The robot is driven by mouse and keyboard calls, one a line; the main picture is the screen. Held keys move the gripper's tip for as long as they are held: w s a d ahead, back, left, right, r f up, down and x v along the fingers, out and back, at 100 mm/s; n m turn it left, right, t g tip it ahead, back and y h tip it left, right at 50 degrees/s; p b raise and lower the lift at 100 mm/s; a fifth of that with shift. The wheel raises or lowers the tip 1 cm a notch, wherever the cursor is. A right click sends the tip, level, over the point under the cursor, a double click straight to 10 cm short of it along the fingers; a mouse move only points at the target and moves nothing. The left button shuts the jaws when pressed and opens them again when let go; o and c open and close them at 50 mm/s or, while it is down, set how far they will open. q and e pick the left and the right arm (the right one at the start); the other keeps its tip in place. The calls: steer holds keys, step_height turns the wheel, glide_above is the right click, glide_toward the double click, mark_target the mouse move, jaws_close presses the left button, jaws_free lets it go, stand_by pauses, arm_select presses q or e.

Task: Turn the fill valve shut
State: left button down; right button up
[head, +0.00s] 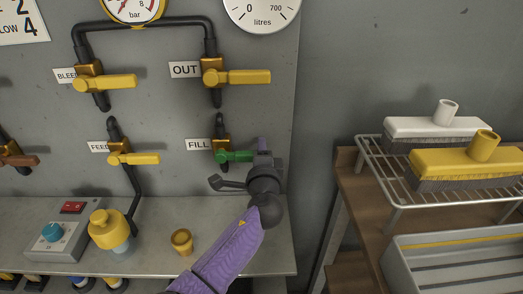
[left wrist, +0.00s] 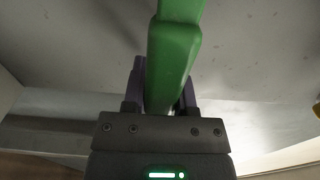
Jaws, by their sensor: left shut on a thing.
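The fill valve has a green lever handle (head: 235,156) beside the FILL label (head: 198,144) on the grey panel in the head view. The lever lies about level, pointing right from its brass body (head: 221,144). My left gripper (head: 256,158) is at the lever's right end. In the left wrist view the green handle (left wrist: 173,60) runs down between the two fingers, and the gripper (left wrist: 160,95) is shut on it. The fingertips are partly hidden behind the handle. My right gripper is not in view.
Yellow levers marked OUT (head: 236,77), BLEED (head: 108,82) and FEED (head: 133,158) are on the same panel. A control box (head: 62,240), a yellow-capped bottle (head: 109,230) and a brass cup (head: 181,241) stand on the ledge below. A wire rack (head: 397,186) with brushes is at right.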

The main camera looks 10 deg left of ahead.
arm_select(q)
steer(key=shift+c, duration=2.1)
jaws_free()
steer(key=shift+f, duration=0.1)
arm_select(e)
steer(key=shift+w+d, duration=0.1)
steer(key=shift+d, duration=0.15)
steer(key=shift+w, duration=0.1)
arm_select(q)
steer(key=p+v, duration=0.3)
steer(key=v, duration=0.7)
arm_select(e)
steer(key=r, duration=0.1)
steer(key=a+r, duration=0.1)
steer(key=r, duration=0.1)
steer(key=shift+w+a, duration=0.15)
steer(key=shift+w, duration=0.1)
arm_select(q)
steer(key=shift+s, duration=0.1)
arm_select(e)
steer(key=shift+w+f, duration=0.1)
